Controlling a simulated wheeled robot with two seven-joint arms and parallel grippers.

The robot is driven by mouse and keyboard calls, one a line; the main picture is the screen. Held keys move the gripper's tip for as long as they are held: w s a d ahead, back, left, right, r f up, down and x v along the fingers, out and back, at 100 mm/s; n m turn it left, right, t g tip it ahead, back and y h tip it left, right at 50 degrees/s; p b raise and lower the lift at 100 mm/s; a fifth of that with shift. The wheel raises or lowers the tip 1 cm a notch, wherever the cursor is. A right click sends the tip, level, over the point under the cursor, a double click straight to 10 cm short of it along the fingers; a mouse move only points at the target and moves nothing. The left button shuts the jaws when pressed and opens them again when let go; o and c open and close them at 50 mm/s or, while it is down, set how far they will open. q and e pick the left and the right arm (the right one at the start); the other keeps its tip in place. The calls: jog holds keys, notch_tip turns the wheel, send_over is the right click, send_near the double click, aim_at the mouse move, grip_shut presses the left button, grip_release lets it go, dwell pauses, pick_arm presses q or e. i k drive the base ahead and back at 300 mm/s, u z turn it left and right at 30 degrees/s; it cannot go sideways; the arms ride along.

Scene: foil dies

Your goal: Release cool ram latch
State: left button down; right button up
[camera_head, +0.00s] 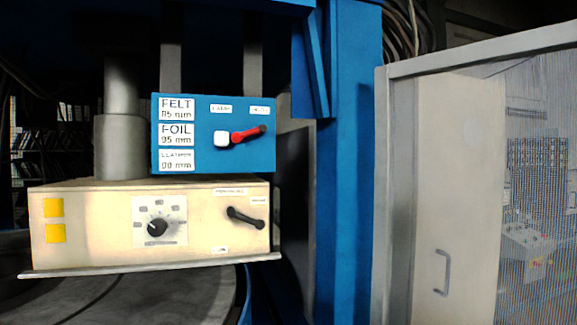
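A blue panel (206,160) hangs on the press ram. The lever points right and slightly up. Below it, a cream box (100,245) has a black handle (246,217) slanting down to the right and a round black dial (157,228). The small labels over both levers are too blurred to read, so I cannot tell which is the ram latch. Neither of my grippers is in view.
A grey cylinder (120,145) stands on the cream box. A blue press column (345,200) rises to the right. A cream guard door (465,190) with a grey handle (443,272) and a mesh panel stands at the far right. A round dark table (130,295) lies below.

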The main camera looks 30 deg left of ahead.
aim_at(237, 137)
jog(key=u, duration=1.25)
jog(key=k, duration=0.65)
jog(key=u, duration=0.75)
jog(key=i, duration=1.05)
jog(key=u, duration=0.25)
